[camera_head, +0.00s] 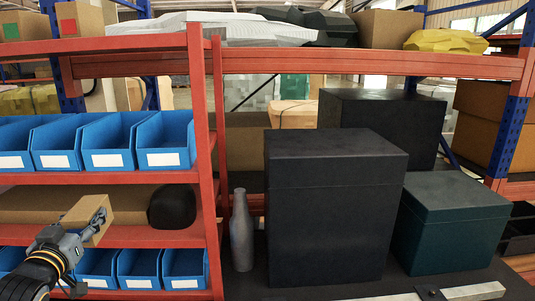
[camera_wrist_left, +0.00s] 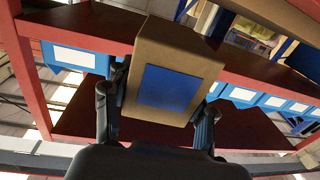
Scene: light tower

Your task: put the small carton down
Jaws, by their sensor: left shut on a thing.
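The small carton (camera_head: 88,217) is a brown box in front of the red rack's middle shelf in the head view. In the left wrist view the small carton (camera_wrist_left: 192,58) shows a blue square label on its face. My left gripper (camera_head: 75,238) is shut on the carton, with one finger on each side of it in the left wrist view (camera_wrist_left: 158,112). I cannot tell whether the carton touches the shelf. My right gripper is not in view.
The middle shelf (camera_head: 180,238) holds a long brown box (camera_head: 40,200) and a dark rounded object (camera_head: 172,207). Blue bins (camera_head: 108,145) line the shelves above and below. A grey bottle (camera_head: 241,232) and large dark boxes (camera_head: 335,200) stand to the right.

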